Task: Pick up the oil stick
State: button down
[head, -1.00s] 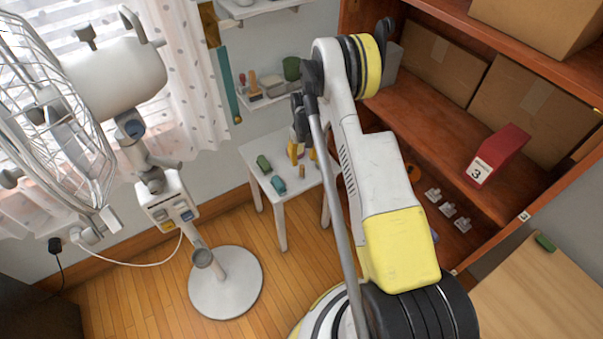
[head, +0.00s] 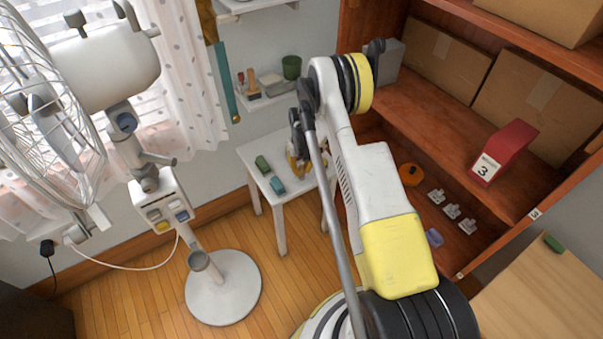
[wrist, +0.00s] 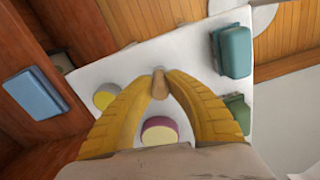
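A small tan-brown stick, which I take to be the oil stick (wrist: 160,86), stands out between my fingertips in the wrist view, over the white table (wrist: 135,62). My gripper (wrist: 161,77) has yellow fingers that converge on both sides of the stick and appear to touch it. In the head view my gripper (head: 299,165) is low over the right part of the white table (head: 262,147). The stick is hidden there behind the fingers and arm. I cannot tell whether the stick still rests on the table.
A teal block (wrist: 232,52) and a green block (wrist: 237,112) lie on the table to the right. A yellow-topped round item (wrist: 105,97) and a pink-rimmed one (wrist: 160,131) are close to the fingers. A fan (head: 110,75) stands left; a wooden shelf (head: 430,110) stands right.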

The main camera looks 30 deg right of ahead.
aim_at(303, 167)
jog(key=shift+r+p, duration=0.3)
jog(key=shift+r, duration=0.2)
jog(key=r+p, duration=0.1)
jog(key=r, duration=0.1)
jog(key=r+p, duration=0.1)
jog(key=r, duration=0.1)
jog(key=shift+s+d, duration=0.2)
jog(key=s+d+r+p, duration=0.4)
jog(key=s+d+r, duration=0.2)
jog(key=s+d, duration=0.1)
jog(key=shift+s+d, duration=0.35)
jog(key=shift+d, duration=0.15)
jog(key=shift+d, duration=0.1)
dwell(0.6)
